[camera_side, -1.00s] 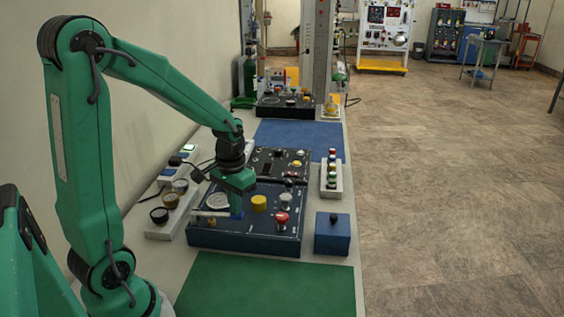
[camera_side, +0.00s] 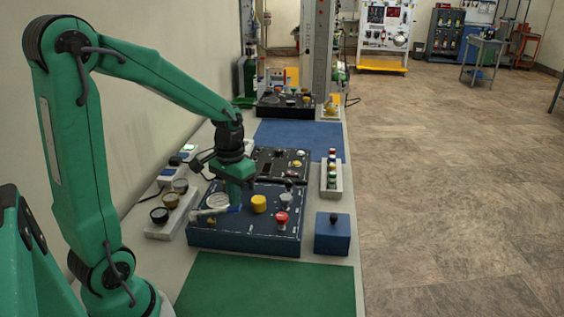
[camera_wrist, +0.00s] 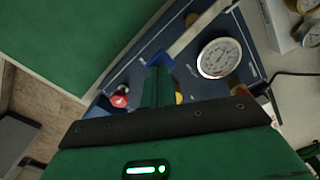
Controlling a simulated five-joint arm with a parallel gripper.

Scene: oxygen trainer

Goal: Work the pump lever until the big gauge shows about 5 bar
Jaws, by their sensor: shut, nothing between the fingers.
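The pump lever (camera_side: 207,212) is a pale bar on the dark blue front panel; it also shows in the wrist view (camera_wrist: 197,31). A blue piece (camera_wrist: 160,60) is at its near end. My gripper (camera_side: 233,205) is shut, pointing down at that blue piece; whether it touches cannot be told. My green fingers (camera_wrist: 157,85) hide part of the panel. The big gauge (camera_wrist: 219,57), a white round dial, lies beside the lever; its reading is too small to tell. It also shows in the side view (camera_side: 217,200).
The panel also has a yellow knob (camera_side: 259,204), a red button (camera_side: 281,218) and a grey knob (camera_side: 286,200). A blue box (camera_side: 332,236) stands to its right, small gauges (camera_side: 160,214) to its left. The green mat (camera_side: 270,285) in front is clear.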

